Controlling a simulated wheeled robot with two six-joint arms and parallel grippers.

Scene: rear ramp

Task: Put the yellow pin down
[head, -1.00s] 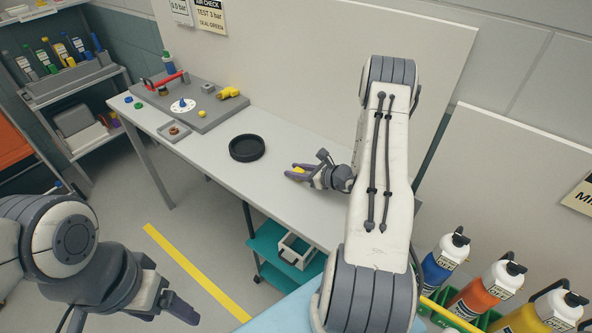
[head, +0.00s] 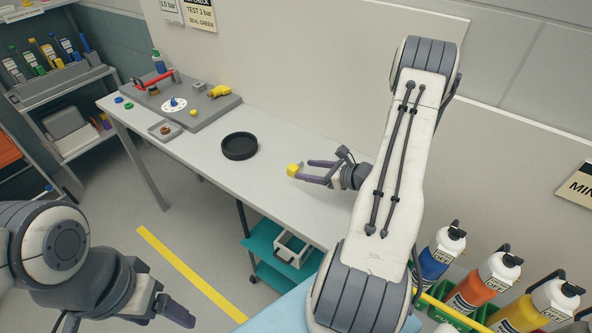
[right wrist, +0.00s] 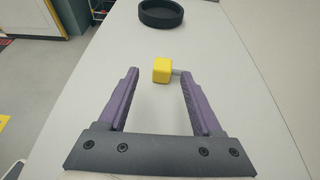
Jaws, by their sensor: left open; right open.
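The yellow pin (head: 292,170) lies on the grey bench top, with a yellow block-like head and a short grey shank. In the right wrist view the pin (right wrist: 162,70) is just beyond the fingertips, its shank pointing right. My right gripper (head: 310,170) is open and empty, its purple fingers (right wrist: 158,78) spread with the pin ahead of the gap between them. My left gripper (head: 178,312) is open and empty at the lower left, over the floor and away from the bench.
A round black dish (head: 239,146) stands on the bench left of the pin. Further left are a grey fixture board (head: 205,108) and a small tray (head: 165,131). Bottles (head: 441,250) stand at the lower right. The bench around the pin is clear.

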